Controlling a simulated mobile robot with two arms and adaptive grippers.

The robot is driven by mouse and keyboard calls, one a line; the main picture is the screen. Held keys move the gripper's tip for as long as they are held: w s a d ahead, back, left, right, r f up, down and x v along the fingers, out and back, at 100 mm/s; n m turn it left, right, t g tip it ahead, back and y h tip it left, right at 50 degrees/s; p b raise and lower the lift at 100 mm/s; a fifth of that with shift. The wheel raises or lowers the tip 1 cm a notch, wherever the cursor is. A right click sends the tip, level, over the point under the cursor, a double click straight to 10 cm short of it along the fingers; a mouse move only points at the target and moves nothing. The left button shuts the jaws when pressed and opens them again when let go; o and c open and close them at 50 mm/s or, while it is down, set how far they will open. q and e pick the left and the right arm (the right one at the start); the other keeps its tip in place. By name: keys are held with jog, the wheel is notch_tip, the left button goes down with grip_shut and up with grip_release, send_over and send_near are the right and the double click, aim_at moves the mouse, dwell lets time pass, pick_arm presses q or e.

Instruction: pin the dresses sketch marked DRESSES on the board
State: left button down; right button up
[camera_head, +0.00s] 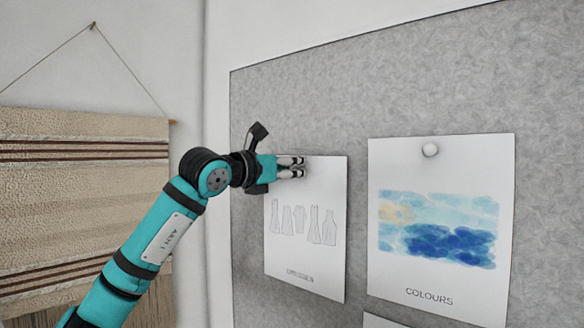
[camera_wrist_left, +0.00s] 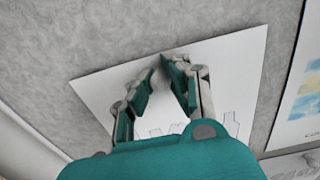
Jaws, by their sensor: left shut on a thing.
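The dresses sketch (camera_head: 305,255) is a white sheet with several outlined garments; the lettering below them is too small to read surely. It is upright against the grey board (camera_head: 330,100), slightly tilted. My left gripper (camera_head: 302,167) is at its top edge, shut on it there. The wrist view shows the sketch (camera_wrist_left: 235,70) under the fingers (camera_wrist_left: 162,65), whose tips are close to its top edge. Any pin between the fingertips is hidden. My right gripper is not in view.
A woven hanging (camera_head: 80,190) is on the left wall. The board above the sketch is bare.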

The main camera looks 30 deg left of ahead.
pick_arm(q)
jog(key=shift+w, duration=0.25)
jog(key=c, duration=1.2)
grip_release()
jog(key=shift+c, duration=0.2)
